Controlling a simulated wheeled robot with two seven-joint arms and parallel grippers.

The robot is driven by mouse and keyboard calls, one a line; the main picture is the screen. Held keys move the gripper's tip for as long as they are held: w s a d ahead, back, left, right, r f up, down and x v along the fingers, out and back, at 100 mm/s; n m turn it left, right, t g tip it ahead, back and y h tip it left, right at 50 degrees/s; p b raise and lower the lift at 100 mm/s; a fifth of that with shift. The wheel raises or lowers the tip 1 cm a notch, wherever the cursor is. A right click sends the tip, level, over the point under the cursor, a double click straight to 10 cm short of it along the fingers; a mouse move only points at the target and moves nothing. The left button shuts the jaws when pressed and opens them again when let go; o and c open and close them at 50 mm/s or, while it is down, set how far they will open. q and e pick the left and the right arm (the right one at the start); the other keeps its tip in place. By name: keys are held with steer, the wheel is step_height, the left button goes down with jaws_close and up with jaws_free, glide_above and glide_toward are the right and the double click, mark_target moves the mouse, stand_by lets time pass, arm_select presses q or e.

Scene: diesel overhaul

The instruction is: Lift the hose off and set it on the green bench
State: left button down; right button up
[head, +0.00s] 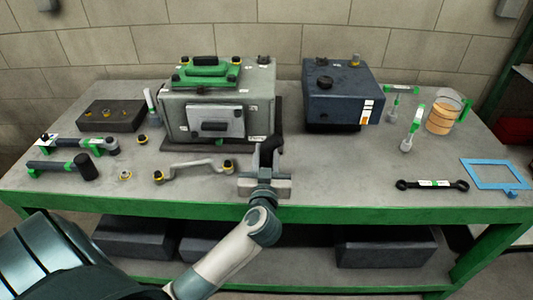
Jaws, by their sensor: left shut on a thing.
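My left gripper (265,172) is over the front middle of the bench, its arm coming in from the lower left. It is shut on the hose (270,145), a short black curved piece showing above the fingers. The hose is in front of the right side of the grey engine block (257,85); I cannot tell whether it touches the block. The gripper hides its lower part. The green bench (340,187) has a grey top and a green front edge. My right gripper is not in view.
A dark blue tank (340,90) stands at the back right. A metal pipe (195,164) and several yellow-ringed fittings lie left of my gripper. A black wrench (432,184), a blue frame (495,175) and a jug (444,113) are on the right. The front right-centre top is clear.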

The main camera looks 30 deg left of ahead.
arm_select(q)
steer(key=c, duration=1.4)
jaws_free()
steer(key=shift+o, duration=0.7)
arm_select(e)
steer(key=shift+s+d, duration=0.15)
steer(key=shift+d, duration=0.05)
arm_select(q)
steer(key=shift+s+d, duration=0.1)
steer(key=shift+s+d+f, duration=0.1)
steer(key=shift+s+d, duration=0.15)
steer(key=shift+s, duration=0.2)
steer(key=b+v, duration=0.1)
steer(key=v, duration=1.5)
steer(key=shift+b, duration=0.4)
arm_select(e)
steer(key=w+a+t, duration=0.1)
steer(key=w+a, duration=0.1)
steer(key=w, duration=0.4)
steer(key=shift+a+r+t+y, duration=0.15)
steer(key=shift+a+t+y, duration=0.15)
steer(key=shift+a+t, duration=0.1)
arm_select(q)
steer(key=shift+d, duration=0.1)
